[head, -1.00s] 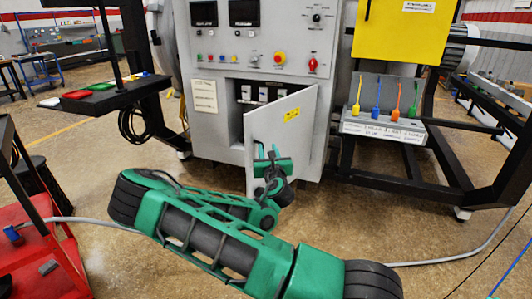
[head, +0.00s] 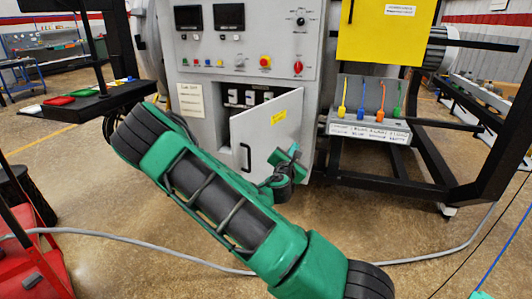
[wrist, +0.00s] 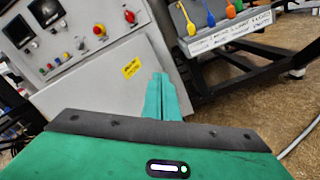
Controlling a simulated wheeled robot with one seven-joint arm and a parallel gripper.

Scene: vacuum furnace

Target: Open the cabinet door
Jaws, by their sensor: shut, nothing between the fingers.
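The grey cabinet door (head: 272,135) stands partly open, swung out from its right side. Its black handle (head: 247,157) is near the free left edge. Behind it, part of the cabinet interior (head: 236,97) shows, with several switches. My gripper (head: 292,154) is in front of the door's lower right part, to the right of the handle and apart from it. In the wrist view, the green fingers (wrist: 161,76) are together and empty, close to the door face (wrist: 95,95); contact cannot be told. The handle is not seen there.
The control panel (head: 245,45) is above the opening. A black frame (head: 365,158) and a rack with several coloured tools (head: 368,112) stand right of the door. A red cart (head: 35,268) is at the left. A grey cable (head: 180,258) crosses the floor.

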